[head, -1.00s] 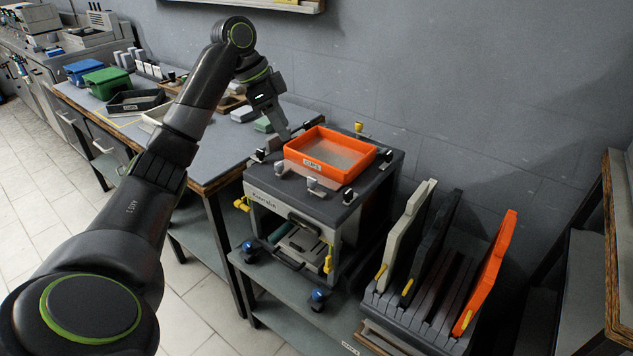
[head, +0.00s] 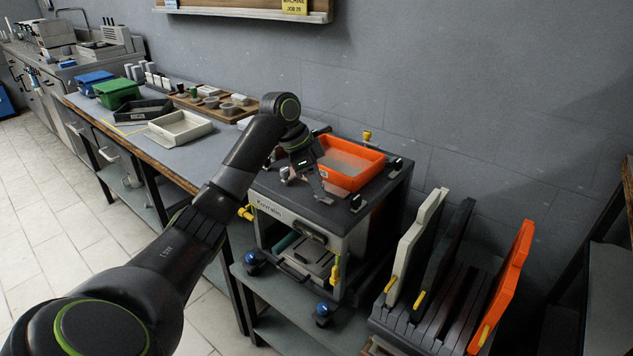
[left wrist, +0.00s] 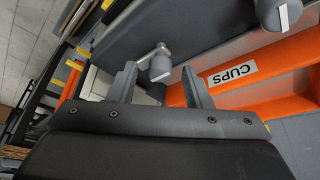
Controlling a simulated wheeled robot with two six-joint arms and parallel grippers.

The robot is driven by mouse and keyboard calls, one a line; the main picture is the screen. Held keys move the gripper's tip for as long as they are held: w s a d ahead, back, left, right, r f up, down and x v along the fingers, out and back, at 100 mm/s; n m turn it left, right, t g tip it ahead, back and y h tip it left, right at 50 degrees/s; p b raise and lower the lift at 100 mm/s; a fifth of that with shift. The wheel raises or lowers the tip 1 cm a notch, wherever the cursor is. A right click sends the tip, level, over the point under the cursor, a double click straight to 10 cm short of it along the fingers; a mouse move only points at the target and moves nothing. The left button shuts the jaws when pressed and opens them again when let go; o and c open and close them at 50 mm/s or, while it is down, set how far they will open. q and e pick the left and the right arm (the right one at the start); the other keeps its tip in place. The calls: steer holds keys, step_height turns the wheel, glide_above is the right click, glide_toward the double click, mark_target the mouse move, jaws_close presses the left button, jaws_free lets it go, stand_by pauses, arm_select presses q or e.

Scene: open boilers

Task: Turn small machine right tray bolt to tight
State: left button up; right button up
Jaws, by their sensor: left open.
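The small grey machine (head: 298,229) carries an orange tray (head: 350,167) on its dark top. The tray also shows in the left wrist view (left wrist: 270,92), with a white CUPS label. My left gripper (head: 323,201) reaches down at the tray's front side, open. A second such bolt (left wrist: 280,13) is at the upper right. My right gripper is out of view.
A rack of upright panels (head: 440,310) stands right of the machine. The workbench (head: 180,160) on the left holds blue and green bins and trays. The wall is close behind. A yellow knob (head: 366,137) rises behind the tray.

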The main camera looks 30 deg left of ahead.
arm_select(q)
steer(key=shift+f, duration=0.1)
